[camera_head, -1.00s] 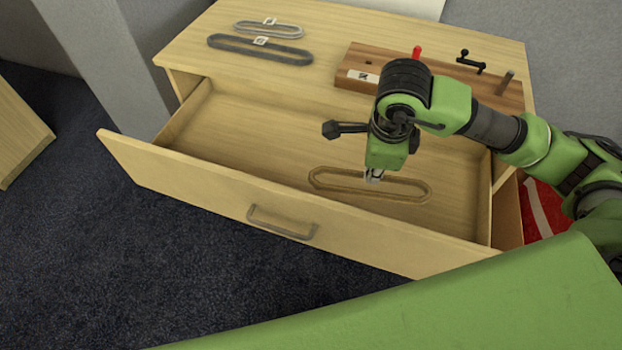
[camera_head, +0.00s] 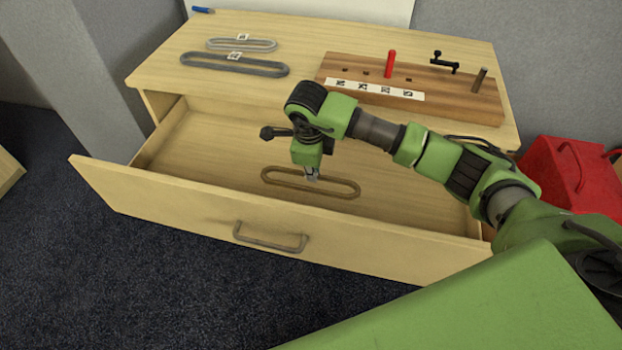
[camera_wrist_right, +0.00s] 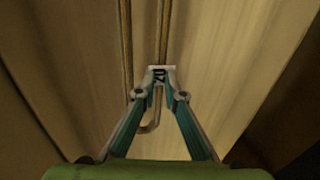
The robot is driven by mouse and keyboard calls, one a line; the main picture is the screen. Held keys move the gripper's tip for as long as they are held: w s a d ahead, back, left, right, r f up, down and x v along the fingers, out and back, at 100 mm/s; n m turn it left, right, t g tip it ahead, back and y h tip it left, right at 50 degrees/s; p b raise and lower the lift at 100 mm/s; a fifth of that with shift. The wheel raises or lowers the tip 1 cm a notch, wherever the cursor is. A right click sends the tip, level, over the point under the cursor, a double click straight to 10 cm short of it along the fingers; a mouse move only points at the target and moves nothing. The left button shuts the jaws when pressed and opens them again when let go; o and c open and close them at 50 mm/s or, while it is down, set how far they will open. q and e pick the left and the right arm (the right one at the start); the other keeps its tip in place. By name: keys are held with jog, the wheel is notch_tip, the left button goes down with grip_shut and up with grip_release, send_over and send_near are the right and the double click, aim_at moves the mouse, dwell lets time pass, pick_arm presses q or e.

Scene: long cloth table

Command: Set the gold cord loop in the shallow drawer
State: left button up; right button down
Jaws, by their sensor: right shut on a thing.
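The gold cord loop (camera_head: 330,194) is a long brown-gold oval, seen over the floor of the open shallow drawer (camera_head: 200,145). My right gripper (camera_head: 312,176) points down and is shut on the loop's far strand. In the right wrist view, the fingertips (camera_wrist_right: 160,76) close at a small white tag with a dark mark. The loop's strands (camera_wrist_right: 164,35) run away from the fingers there, and one rounded end shows below the tips. I cannot tell whether the loop touches the drawer floor. My left gripper is not in view.
On the table top lie a light grey loop (camera_head: 241,49) and a dark grey loop (camera_head: 234,73), both tagged. A wooden block (camera_head: 450,97) with a red peg (camera_head: 390,63) stands at the right. A red container (camera_head: 565,175) is beyond the right side. The drawer's left half is clear.

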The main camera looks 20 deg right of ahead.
jog(key=shift+w+a+f, duration=0.1)
jog(key=shift+w+f, duration=0.2)
jog(key=shift+f, duration=0.1)
notch_tip(320, 180, down, 2)
jog(key=shift+f, duration=0.6)
pick_arm(q)
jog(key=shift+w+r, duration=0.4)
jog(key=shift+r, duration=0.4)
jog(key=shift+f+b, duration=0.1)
jog(key=shift+b, duration=0.2)
pick_arm(e)
jog(key=shift+f, duration=0.1)
jog(key=c, duration=2.1)
grip_release()
jog(key=shift+c, duration=0.2)
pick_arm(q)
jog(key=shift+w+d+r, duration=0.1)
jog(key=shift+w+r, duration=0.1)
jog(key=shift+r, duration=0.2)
